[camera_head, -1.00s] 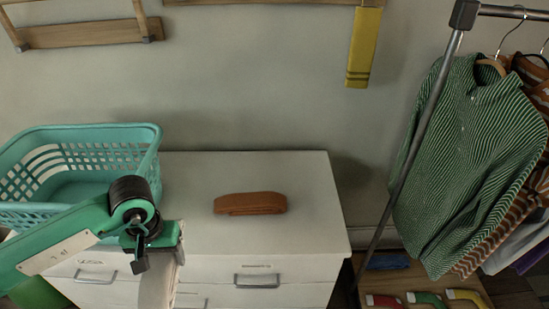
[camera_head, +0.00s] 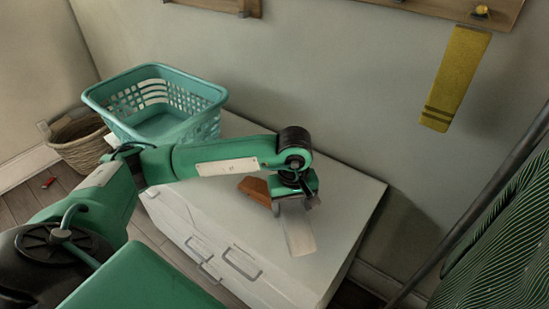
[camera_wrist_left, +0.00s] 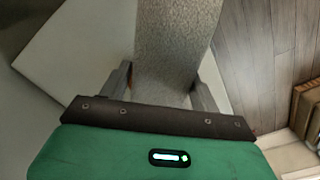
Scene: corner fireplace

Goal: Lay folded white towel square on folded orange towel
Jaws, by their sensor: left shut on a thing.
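My left gripper (camera_head: 295,203) is shut on the white towel (camera_head: 299,236), which hangs from it over the white drawer chest (camera_head: 348,196). In the left wrist view the towel (camera_wrist_left: 173,50) fills the gap between the two fingers as a pale textured strip. The folded orange towel (camera_head: 256,191) lies on the chest top just left of the gripper, partly hidden by my arm. I cannot tell whether the white towel touches the orange one or the chest. My right gripper is not in view.
A teal laundry basket (camera_head: 195,130) stands at the chest's left end, with a wicker basket (camera_head: 82,148) beside it. A yellow cloth (camera_head: 455,80) hangs on the wall. A rack with a green striped shirt (camera_head: 505,235) is at right. The chest top's right part is clear.

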